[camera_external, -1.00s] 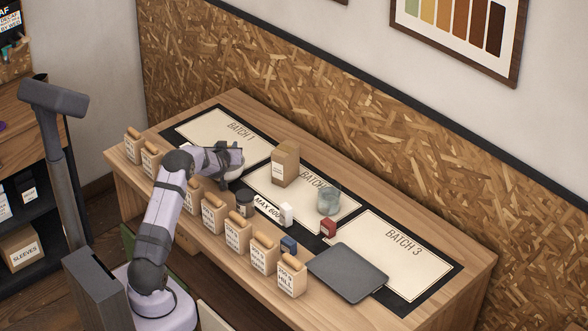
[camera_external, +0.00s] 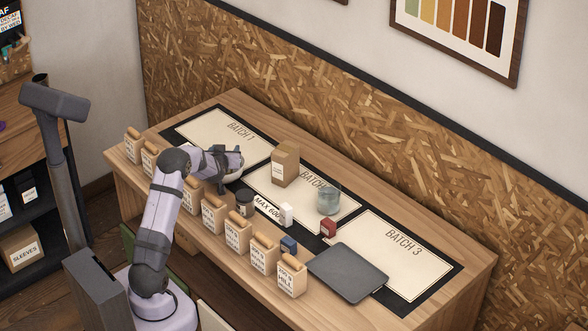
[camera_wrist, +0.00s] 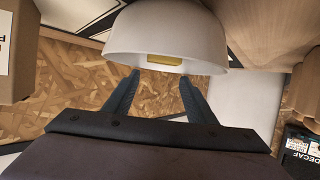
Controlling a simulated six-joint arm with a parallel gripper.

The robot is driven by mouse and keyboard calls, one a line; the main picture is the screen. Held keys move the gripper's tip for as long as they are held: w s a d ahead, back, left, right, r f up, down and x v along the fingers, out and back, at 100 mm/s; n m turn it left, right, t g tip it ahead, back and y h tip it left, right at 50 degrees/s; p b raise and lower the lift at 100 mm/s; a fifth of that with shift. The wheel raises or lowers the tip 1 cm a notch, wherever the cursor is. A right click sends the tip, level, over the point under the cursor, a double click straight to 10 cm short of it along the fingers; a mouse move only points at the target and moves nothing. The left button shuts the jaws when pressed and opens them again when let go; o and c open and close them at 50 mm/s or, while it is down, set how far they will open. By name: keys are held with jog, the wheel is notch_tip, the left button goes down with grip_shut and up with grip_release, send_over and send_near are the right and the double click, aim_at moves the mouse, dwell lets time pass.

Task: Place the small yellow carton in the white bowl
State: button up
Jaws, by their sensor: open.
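The white bowl (camera_wrist: 165,30) fills the top of the wrist view, which is turned upside down. The small yellow carton (camera_wrist: 165,59) shows as a yellow patch inside the bowl's rim; most of it is hidden by the bowl wall. My gripper (camera_wrist: 159,76) is open, its two fingertips apart and empty near the bowl's rim. In the external view my gripper (camera_external: 226,162) is over the left part of the table, and it hides much of the white bowl (camera_external: 235,176). The carton cannot be seen there.
A tall brown box (camera_external: 285,164) and a glass jar (camera_external: 329,200) stand right of the bowl. A dark-lidded jar (camera_external: 245,203), small white, red and blue cartons, and a grey tray (camera_external: 347,272) lie further right. Several tan bags (camera_external: 238,234) line the front edge.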

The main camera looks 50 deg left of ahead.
jog(key=shift+v, duration=1.45)
jog(key=s+d+r+h+p, duration=0.15)
jog(key=d+h, duration=0.25)
jog(key=d, duration=0.7)
jog(key=s+d+r+n+g+h+p, duration=0.1)
jog(key=s+d+r+h, duration=0.2)
jog(key=d, duration=0.9)
jog(key=s+d+r+h+p, duration=0.15)
jog(key=d+h, duration=0.25)
jog(key=d, duration=0.7)
jog(key=s+d+r+g+h+p, duration=0.1)
jog(key=s+d+r+g+h, duration=0.25)
jog(key=s+d, duration=0.85)
jog(key=s+a+f+m+g+y, duration=0.2)
jog(key=s+a+f+m, duration=0.2)
jog(key=s+f+m, duration=0.1)
jog(key=s+a+f+m+g+y, duration=0.3)
jog(key=s+a+f+m, duration=0.1)
jog(key=s+f, duration=0.3)
jog(key=shift+s+a+m, duration=0.35)
jog(key=shift+s+m, duration=0.15)
jog(key=shift+s, duration=0.45)
